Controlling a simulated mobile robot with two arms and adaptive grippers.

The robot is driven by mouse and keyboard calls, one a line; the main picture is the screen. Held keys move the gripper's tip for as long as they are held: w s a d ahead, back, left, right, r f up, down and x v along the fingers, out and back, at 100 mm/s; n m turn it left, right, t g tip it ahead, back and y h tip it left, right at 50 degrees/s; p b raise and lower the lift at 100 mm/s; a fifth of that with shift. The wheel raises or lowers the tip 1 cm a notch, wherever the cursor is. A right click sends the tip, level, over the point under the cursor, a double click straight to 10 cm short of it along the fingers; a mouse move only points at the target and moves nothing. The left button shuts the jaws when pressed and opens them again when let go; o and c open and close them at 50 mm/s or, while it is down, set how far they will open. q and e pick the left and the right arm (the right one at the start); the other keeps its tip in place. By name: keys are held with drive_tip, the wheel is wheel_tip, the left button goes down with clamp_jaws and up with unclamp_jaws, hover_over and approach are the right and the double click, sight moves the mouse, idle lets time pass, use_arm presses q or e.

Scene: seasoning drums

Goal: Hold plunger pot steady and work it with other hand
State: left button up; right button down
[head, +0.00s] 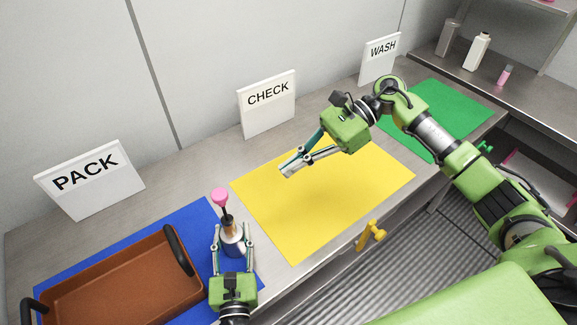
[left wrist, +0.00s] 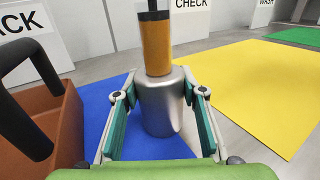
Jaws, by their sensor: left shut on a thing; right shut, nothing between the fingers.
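The plunger pot (head: 232,246) stands upright on the blue mat (head: 190,226), right of the brown tray. It has a silver body, an orange-brown neck, a black stem and a pink knob (head: 220,197) on top. In the left wrist view the silver body (left wrist: 160,108) sits between the fingers, and the knob is out of frame. My left gripper (head: 233,230) is shut on the pot's body, one finger on each side. My right gripper (head: 286,172) is shut and empty above the yellow mat (head: 310,215), to the right of the pot and apart from it.
The brown tray (head: 120,285) with black handles lies close left of the pot. PACK (head: 90,180), CHECK (head: 267,104) and WASH (head: 380,60) signs stand along the back. A green mat (head: 440,115) lies at right. Bottles (head: 477,51) stand on a far shelf. The yellow mat is clear.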

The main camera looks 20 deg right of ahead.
use_arm(q)
drive_tip(key=o, duration=1.4)
drive_tip(key=shift+o, duration=0.2)
drive_tip(key=shift+s, duration=0.1)
